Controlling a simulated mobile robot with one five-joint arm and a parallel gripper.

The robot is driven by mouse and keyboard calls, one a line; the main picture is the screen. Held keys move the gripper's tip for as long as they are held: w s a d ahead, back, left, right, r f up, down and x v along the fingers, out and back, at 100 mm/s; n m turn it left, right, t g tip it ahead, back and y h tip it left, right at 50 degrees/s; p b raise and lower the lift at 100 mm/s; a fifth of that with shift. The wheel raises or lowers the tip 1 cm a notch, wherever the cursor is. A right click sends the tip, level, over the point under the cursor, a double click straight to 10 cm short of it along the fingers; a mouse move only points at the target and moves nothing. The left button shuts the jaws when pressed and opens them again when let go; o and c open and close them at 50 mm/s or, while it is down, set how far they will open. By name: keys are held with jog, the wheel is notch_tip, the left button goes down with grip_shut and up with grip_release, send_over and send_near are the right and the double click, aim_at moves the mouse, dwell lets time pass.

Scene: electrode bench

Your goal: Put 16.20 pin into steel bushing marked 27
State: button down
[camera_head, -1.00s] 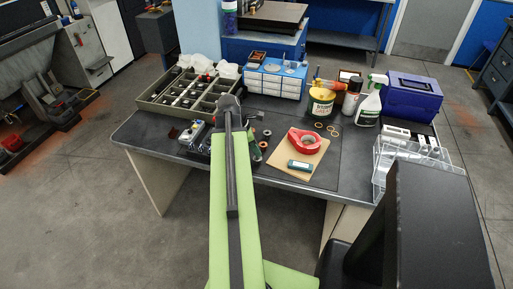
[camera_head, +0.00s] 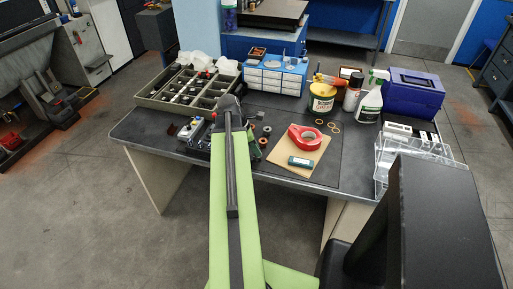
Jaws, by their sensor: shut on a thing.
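My arm reaches out over the bench. Its dark far end (camera_head: 229,103) stands over the bench near the compartment tray, and it hides my gripper's jaws and whatever is in them. No pin can be made out. Right of the arm, a small dark ring-shaped part (camera_head: 267,130) and a reddish-brown one (camera_head: 263,142) lie on the bench. They could be bushings, but no marking such as 27 or 16.20 is legible. Dark hardware (camera_head: 195,132) shows on the left of the arm, partly covered by it.
A compartment tray (camera_head: 147,99) stands at the back left, white drawers (camera_head: 272,80) behind. A grease tub (camera_head: 321,103), spray bottle (camera_head: 369,105) and blue toolbox (camera_head: 412,97) stand at the back right. A clear rack (camera_head: 395,160) stands at the right edge.

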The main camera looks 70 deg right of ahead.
jog(key=c, duration=1.2)
grip_release()
jog(key=shift+c, duration=0.2)
jog(key=shift+r, duration=0.1)
jog(key=shift+w+r+p, duration=0.1)
jog(key=shift+r+p, duration=0.3)
jog(key=shift+p, duration=0.05)
jog(key=p+v, duration=1.5)
jog(key=v, duration=0.1)
jog(key=shift+r, duration=0.25)
jog(key=shift+w+a, duration=0.15)
